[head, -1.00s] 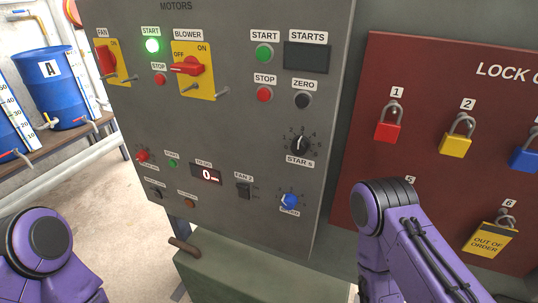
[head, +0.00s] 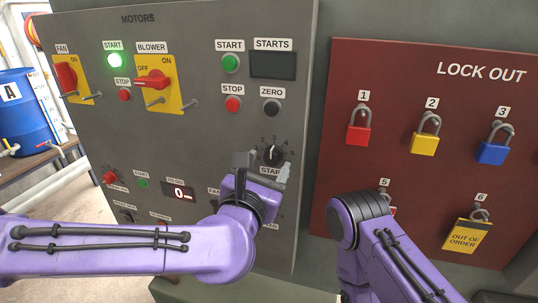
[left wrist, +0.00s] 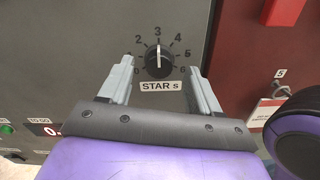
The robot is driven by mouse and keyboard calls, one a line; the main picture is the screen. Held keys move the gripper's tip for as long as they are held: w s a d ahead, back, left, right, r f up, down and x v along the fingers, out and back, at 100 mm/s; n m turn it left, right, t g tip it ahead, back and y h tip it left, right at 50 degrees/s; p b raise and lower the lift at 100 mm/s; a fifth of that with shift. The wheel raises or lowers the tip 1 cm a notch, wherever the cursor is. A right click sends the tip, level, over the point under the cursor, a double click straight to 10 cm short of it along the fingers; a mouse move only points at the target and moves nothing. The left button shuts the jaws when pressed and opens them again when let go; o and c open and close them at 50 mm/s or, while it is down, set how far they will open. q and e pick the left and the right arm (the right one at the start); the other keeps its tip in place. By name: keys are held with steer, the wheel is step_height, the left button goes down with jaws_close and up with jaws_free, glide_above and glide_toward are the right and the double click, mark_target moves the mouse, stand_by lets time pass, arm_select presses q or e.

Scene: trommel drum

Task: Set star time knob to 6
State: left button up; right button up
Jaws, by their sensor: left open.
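The star time knob (head: 273,154) is a black round dial on the grey motors panel (head: 200,125), above a label that reads STAR s (left wrist: 160,86). In the left wrist view the knob (left wrist: 158,63) has a white pointer line aimed up at about 3, on a scale running from 0 to 6. My left gripper (head: 268,168) is open, with its grey fingers in front of the panel. In the left wrist view its fingers (left wrist: 160,70) lie to the left and right of the knob, apart from it. My right arm shows, but its gripper does not.
The black zero button (head: 271,107) and red stop button (head: 233,104) sit above the knob. The red blower switch (head: 153,80) sticks out further left. The maroon lock-out board (head: 400,150) with padlocks stands to the right, with my right arm before it.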

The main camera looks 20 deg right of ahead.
arm_select(q)
steer(key=shift+x, duration=1.15)
steer(key=c, duration=1)
steer(key=shift+c, duration=0.2)
steer(key=shift+m, duration=0.3)
steer(key=m, duration=0.4)
steer(key=shift+m, duration=0.3)
steer(key=m, duration=0.6)
steer(key=shift+s+d+f+p, duration=0.1)
steer(key=shift+p, duration=0.25)
steer(key=m+p, duration=0.1)
steer(key=m, duration=0.5)
steer(key=shift+f+m, duration=0.1)
steer(key=shift+m, duration=0.2)
steer(key=m, duration=0.5)
steer(key=shift+f+m+p, duration=0.15)
steer(key=shift+m+p, duration=0.25)
steer(key=shift+m, duration=0.3)
